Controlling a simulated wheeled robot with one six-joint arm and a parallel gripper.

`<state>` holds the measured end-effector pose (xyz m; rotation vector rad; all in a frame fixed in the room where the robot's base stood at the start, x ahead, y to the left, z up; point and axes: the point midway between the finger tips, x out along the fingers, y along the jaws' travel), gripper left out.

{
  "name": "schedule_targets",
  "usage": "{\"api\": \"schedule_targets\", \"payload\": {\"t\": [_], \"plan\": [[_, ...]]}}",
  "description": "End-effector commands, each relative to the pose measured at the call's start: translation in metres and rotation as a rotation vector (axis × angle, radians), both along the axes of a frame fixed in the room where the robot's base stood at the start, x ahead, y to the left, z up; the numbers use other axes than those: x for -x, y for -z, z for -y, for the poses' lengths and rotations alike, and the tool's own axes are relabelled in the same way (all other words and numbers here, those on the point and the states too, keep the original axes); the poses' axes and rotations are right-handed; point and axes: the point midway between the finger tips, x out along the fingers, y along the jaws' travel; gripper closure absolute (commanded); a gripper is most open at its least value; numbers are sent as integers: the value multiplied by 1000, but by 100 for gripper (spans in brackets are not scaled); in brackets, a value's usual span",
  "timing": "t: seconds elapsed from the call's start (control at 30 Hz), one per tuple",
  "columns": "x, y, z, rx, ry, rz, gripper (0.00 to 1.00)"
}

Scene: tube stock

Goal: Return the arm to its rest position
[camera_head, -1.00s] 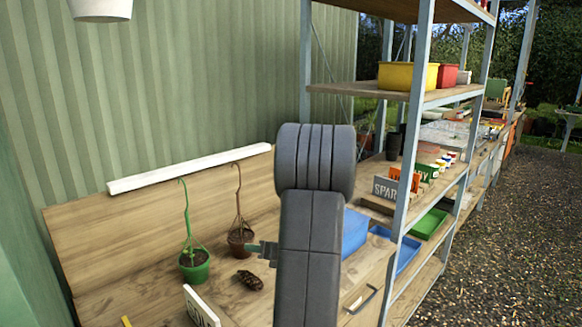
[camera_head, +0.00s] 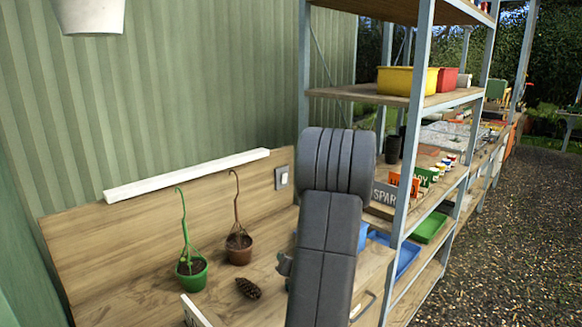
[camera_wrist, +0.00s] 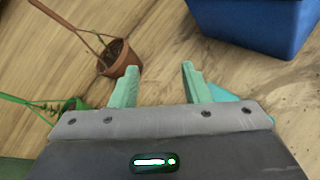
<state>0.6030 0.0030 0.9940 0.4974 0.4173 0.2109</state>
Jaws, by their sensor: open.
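My arm (camera_head: 328,215) rises in the middle of the head view and covers part of the wooden bench. My gripper (camera_wrist: 160,78) shows in the wrist view with its two pale green fingers apart and nothing between them. It is above the bench top.
A green hanging pot (camera_head: 191,274), a brown hanging pot (camera_head: 239,249) and a pine cone (camera_head: 248,288) are on the bench (camera_head: 150,303), left of my arm. A blue bin (camera_wrist: 262,28) is near the gripper. A metal-framed shelf (camera_head: 415,120) stands at the right.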

Motion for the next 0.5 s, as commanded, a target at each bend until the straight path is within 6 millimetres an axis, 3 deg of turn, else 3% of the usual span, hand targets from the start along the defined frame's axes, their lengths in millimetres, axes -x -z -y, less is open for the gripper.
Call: {"api": "schedule_targets", "payload": {"t": [0.5], "plan": [[-12,-17,-66,2,-334,8,58]]}}
